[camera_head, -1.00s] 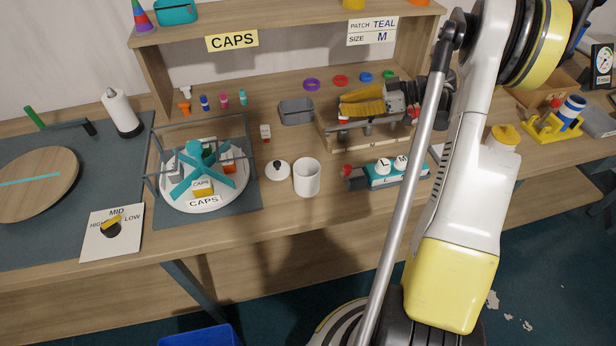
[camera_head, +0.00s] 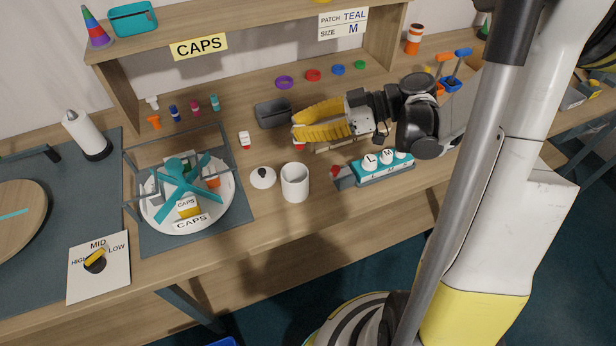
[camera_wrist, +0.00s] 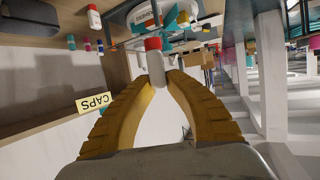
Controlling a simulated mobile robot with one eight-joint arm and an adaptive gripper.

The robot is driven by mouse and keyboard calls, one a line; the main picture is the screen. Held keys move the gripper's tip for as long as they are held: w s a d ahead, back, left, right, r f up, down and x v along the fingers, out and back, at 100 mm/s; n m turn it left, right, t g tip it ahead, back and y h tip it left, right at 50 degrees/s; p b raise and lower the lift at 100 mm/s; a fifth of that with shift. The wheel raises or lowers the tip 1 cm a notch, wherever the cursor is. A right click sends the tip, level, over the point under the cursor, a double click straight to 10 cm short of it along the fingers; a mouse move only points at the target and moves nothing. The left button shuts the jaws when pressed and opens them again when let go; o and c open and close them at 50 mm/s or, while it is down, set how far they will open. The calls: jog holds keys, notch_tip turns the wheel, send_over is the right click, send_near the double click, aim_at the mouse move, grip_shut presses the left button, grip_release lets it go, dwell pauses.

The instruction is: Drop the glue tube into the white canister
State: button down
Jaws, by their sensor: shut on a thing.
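My gripper, seen in the wrist view (camera_wrist: 157,82), is shut on the glue tube (camera_wrist: 155,64), a small white tube with a red cap. In the head view my yellow-fingered gripper (camera_head: 297,132) reaches in from the right above the bench, and only a bit of red and white shows under its fingertips. The white canister (camera_head: 295,184) stands upright and open on the bench, in front of the gripper and nearer the bench edge. I cannot tell the tube's height above the bench.
A white lid with a black knob (camera_head: 263,178) lies left of the canister. A teal block with white knobs (camera_head: 384,168) stands to its right. A caged turntable (camera_head: 187,196) is further left. A grey bin (camera_head: 272,113) and another white-and-red item (camera_head: 245,140) are behind.

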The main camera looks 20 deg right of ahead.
aim_at(301, 146)
jog(key=shift+f+b, duration=2.1)
jog(key=shift+f, duration=0.85)
jog(key=c, duration=1.4)
grip_release()
jog(key=shift+o, duration=0.2)
jog(key=v, duration=1.2)
